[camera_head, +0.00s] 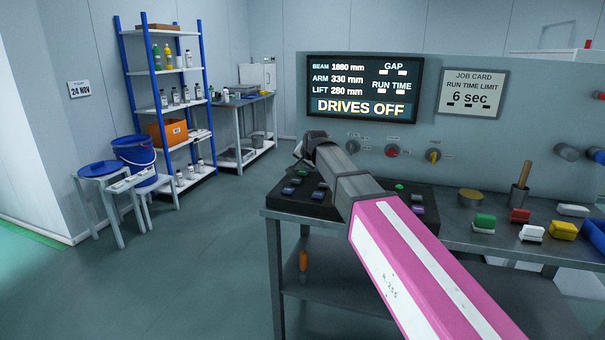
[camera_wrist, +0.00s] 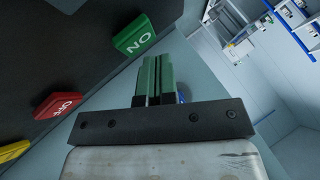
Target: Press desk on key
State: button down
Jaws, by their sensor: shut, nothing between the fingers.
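The green ON key (camera_wrist: 134,35) shows in the wrist view, upside down on a dark panel, to the upper left of my fingertips. My gripper (camera_wrist: 158,60) is shut and empty, its two green-and-black fingers together. The fingertips look close to the ON key, with a small gap in the picture; the depth between them is unclear. The red OFF key (camera_wrist: 57,104) lies further left. In the head view the black key desk (camera_head: 326,206) sits on the bench, partly hidden by my arm, with a green key (camera_head: 399,186) on its right part. My gripper (camera_head: 308,148) is over its left far side.
The display (camera_head: 362,90) reads DRIVES OFF. A yellow key (camera_wrist: 12,150) lies beyond the red one. Knobs (camera_head: 392,151) line the upright panel behind the bench. Loose blocks (camera_head: 520,216) and a blue bin (camera_head: 594,236) stand at right. Open floor lies to the left.

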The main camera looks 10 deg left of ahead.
aim_at(304, 172)
jog(key=shift+f, duration=0.3)
jog(key=shift+f, duration=0.45)
dwell(0.7)
jog(key=shift+r, duration=0.9)
jog(key=shift+r, duration=0.1)
jog(key=shift+r, duration=2.4)
